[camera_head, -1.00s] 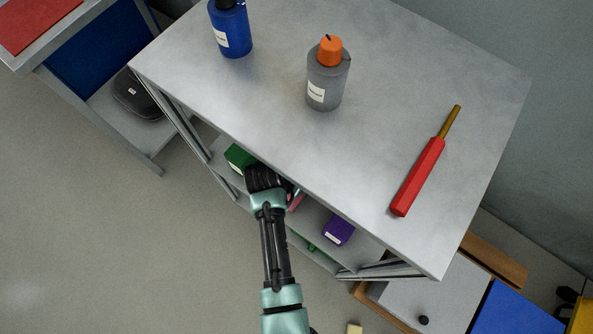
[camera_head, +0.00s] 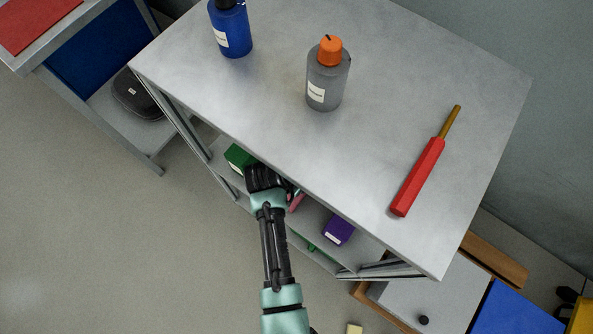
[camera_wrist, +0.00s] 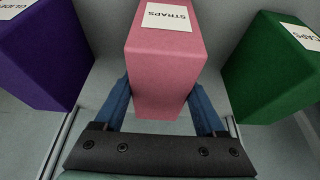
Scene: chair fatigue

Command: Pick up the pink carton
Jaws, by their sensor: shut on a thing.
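The pink carton (camera_wrist: 167,70) has a white label reading STRAPS and fills the middle of the wrist view. My gripper (camera_wrist: 163,108) has one blue finger on each side of it and is shut on it. In the head view a small pink part of the carton (camera_head: 296,202) shows beside my gripper (camera_head: 279,186), which reaches in under the tabletop at the shelf. The rest of the carton is hidden there by my gripper and the tabletop.
A purple carton (camera_wrist: 43,52) and a green carton (camera_wrist: 275,68) stand on either side of the pink one. The grey tabletop (camera_head: 230,100) overhangs the shelf. On it are a blue bottle (camera_head: 231,32), a grey bottle (camera_head: 326,85) and a red tool (camera_head: 418,178).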

